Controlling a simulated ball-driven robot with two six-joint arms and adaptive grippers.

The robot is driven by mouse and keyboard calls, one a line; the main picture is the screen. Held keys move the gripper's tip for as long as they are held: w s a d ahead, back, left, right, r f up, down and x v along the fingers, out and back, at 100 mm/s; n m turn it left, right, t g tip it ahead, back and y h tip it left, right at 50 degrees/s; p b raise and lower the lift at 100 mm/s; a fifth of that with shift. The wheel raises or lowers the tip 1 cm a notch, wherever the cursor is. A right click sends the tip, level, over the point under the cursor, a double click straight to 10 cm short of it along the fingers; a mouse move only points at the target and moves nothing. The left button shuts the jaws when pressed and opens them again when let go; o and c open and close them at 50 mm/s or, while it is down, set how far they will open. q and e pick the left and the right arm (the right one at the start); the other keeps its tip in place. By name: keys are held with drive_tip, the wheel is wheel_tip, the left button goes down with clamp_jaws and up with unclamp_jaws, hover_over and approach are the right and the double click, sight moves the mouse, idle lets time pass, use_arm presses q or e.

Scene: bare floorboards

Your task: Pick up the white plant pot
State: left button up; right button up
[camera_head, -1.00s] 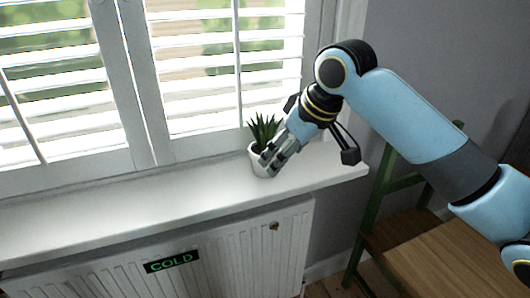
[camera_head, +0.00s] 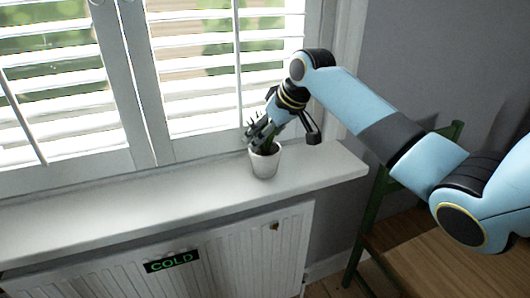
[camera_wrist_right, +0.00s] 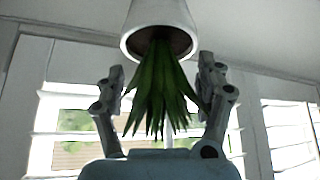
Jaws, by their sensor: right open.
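The white plant pot (camera_head: 264,162) with a spiky green plant stands upright on the white windowsill, near its right end. My right gripper (camera_head: 262,134) is at the plant, just above the pot's rim, and covers part of the leaves. In the right wrist view the picture is upside down: the pot (camera_wrist_right: 160,28) is at the top and the green leaves (camera_wrist_right: 158,92) hang between the two fingers of my right gripper (camera_wrist_right: 162,82). The fingers are spread, one on each side of the leaves, with the pot beyond their tips. My left gripper is not in view.
The windowsill (camera_head: 120,208) is clear to the left of the pot. Shuttered windows (camera_head: 195,85) stand close behind it. A radiator (camera_head: 220,255) with a "COLD" sign (camera_head: 172,261) is below. A wooden table (camera_head: 440,255) and a green chair (camera_head: 370,215) are at the lower right.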

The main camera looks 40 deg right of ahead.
drive_tip(key=shift+w+f, duration=0.25)
drive_tip(key=shift+f, duration=0.15)
drive_tip(key=shift+c, duration=0.3)
clamp_jaws()
